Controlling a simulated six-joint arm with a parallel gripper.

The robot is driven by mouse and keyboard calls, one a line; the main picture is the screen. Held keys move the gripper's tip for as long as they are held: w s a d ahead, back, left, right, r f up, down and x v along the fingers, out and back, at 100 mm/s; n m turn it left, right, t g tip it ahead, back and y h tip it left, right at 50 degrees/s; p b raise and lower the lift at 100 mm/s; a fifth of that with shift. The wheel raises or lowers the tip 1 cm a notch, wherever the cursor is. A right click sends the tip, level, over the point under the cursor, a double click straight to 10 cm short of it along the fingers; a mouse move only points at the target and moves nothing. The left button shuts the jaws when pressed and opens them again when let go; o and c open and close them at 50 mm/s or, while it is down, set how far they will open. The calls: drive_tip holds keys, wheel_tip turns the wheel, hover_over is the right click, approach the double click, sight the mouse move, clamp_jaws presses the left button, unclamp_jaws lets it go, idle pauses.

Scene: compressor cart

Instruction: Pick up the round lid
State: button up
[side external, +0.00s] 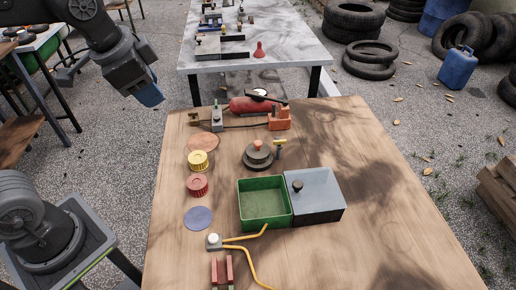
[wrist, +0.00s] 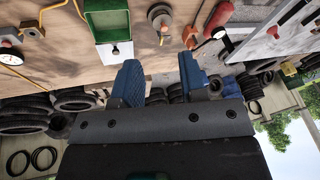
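The round lid (side external: 258,158) looks like a dark grey stepped disc with an orange knob. It sits on the wooden table, above the green tray in the side view. It seems to be the round grey piece at the top of the wrist view (wrist: 158,14). My gripper (side external: 150,95) hangs off the table's far left corner in the side view, well apart from the lid. In the wrist view its two blue fingers (wrist: 160,80) are spread with nothing between them.
A green tray (side external: 262,206) adjoins a grey box with a flat, knobbed lid (side external: 318,198). Yellow (side external: 198,160) and red (side external: 197,185) round caps stand left. A red cylinder (side external: 250,105) and orange block (side external: 280,120) lie behind. The table's right side (side external: 400,220) is clear.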

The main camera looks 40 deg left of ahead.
drive_tip(key=w+d+f+m+g, duration=0.1)
drive_tip(key=w+d+f+m, duration=0.1)
drive_tip(key=w+m, duration=0.3)
drive_tip(key=w+d+f+m+g, duration=0.1)
drive_tip(key=w+d+m, duration=0.15)
drive_tip(key=w, duration=0.45)
drive_tip(key=m+g+y, duration=0.1)
drive_tip(key=m+g, duration=0.1)
drive_tip(key=m, duration=0.7)
approach(258, 142)
drive_tip(key=shift+m, duration=0.25)
drive_tip(key=f, duration=0.6)
drive_tip(key=a+f, duration=0.1)
drive_tip(key=f, duration=0.3)
drive_tip(key=shift+c, duration=0.5)
drive_tip(key=c, duration=0.6)
